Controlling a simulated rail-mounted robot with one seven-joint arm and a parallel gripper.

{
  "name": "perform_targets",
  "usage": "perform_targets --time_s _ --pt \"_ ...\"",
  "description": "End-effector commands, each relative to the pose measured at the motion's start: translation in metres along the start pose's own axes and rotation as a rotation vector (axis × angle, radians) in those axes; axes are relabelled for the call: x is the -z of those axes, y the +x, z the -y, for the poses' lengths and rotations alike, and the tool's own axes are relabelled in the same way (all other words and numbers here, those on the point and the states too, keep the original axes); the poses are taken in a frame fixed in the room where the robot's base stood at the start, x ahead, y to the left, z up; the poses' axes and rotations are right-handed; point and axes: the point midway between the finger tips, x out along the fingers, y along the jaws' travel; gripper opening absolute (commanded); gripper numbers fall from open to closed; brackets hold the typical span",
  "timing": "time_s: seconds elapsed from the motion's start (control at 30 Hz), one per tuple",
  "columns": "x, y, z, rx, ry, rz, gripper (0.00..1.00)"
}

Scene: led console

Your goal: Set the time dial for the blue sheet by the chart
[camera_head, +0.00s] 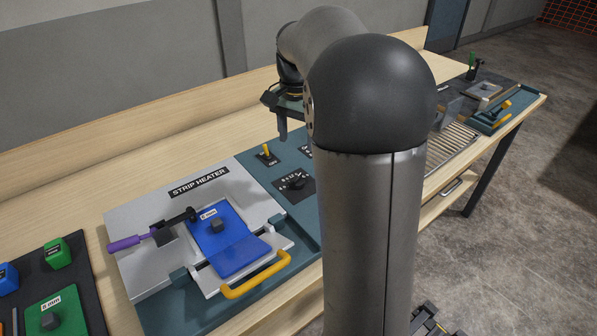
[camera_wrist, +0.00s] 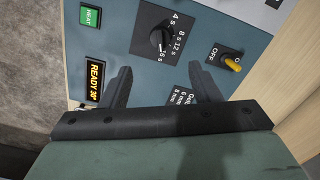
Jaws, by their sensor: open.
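The time dial (camera_wrist: 160,38) is a black knob on a black plate marked 4 s, 8 s, 12 s and 16 s in the wrist view. Its pointer seems to face the 16 s side, but I cannot be sure. It also shows in the head view (camera_head: 295,183). The blue sheet (camera_head: 231,242) lies on the strip heater (camera_head: 150,205) with a small "mm" label whose number is hard to read. The chart (camera_wrist: 184,98) is partly hidden by my gripper; "6 mm" and "8 mm" rows show, their times hidden. My gripper (camera_wrist: 162,80) is open and empty, above the panel beside the dial.
A yellow toggle switch (camera_wrist: 233,65) marked OFF, a green HEAT button (camera_wrist: 90,17) and an amber READY display (camera_wrist: 95,80) surround the dial. The heater has a purple-handled clamp (camera_head: 127,243) and a yellow handle (camera_head: 256,276). A green sheet (camera_head: 60,308) lies at lower left.

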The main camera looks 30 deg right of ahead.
Motion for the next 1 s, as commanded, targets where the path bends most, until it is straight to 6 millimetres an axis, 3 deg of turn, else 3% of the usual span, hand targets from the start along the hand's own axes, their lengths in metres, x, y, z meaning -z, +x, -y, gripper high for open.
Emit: perform_targets --time_s 0.3,0.5,0.7,0.97,1.0 --pt "-0.001 0.070 0.000 -0.003 -0.001 0.003 0.56" --pt "-0.001 0.102 0.000 -0.002 -0.001 0.003 0.56" --pt "0.000 0.116 0.000 0.001 -0.001 0.000 0.56" --pt "0.000 0.117 0.000 0.001 -0.001 0.000 0.56" --pt "0.000 0.117 0.000 0.001 -0.001 0.000 0.51"
